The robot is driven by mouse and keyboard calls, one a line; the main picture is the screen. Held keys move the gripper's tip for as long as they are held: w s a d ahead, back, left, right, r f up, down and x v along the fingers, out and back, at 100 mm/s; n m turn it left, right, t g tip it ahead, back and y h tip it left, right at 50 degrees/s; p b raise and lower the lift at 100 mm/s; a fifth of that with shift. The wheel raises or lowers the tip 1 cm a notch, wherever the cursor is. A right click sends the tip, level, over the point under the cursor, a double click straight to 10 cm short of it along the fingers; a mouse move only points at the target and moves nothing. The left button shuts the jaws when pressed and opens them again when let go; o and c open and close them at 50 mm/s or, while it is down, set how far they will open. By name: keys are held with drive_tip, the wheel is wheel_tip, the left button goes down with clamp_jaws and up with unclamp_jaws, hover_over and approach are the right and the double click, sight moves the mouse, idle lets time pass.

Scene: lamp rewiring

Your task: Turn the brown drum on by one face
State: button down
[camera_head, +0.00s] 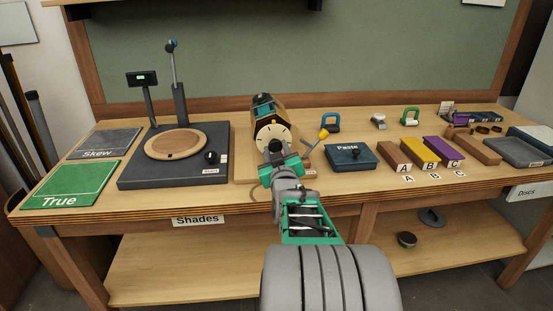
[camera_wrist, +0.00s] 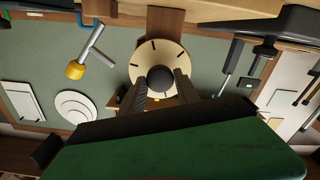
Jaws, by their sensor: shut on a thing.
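The brown drum (camera_head: 284,114) stands near the middle of the bench, with a round cream dial face (camera_head: 262,132) toward me. In the wrist view the dial face (camera_wrist: 158,50) shows dark tick marks and a dark round knob (camera_wrist: 160,78) at its centre. My gripper (camera_head: 276,152) reaches the front of the dial. In the wrist view my gripper (camera_wrist: 161,82) has a finger on each side of the knob, shut on it. A metal lever with a yellow end (camera_head: 323,134) sticks out to the right of the drum. My gripper hides the dial's lower part in the head view.
A dark base with a wooden disc (camera_head: 175,144) stands left of the drum. The green True mat (camera_head: 68,186) and grey Skew mat (camera_head: 104,143) lie further left. The Paste box (camera_head: 350,158) and coloured blocks (camera_head: 425,152) stand to the right.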

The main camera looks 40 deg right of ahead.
drive_tip(key=shift+f+n+b, duration=0.15)
drive_tip(key=shift+n+b, duration=1.15)
drive_tip(key=shift+b, duration=0.8)
drive_tip(key=shift+f+n+b, duration=0.1)
drive_tip(key=shift+n+b, duration=1.2)
drive_tip(key=shift+b, duration=0.75)
drive_tip(key=shift+n+b, duration=0.9)
drive_tip(key=shift+b, duration=0.3)
drive_tip(key=shift+r+n+b, duration=0.25)
drive_tip(key=shift+n+b, duration=0.35)
drive_tip(key=c, duration=0.9)
unclamp_jaws()
drive_tip(key=v, duration=0.8)
drive_tip(key=shift+w, duration=0.1)
drive_tip(key=shift+a, duration=0.1)
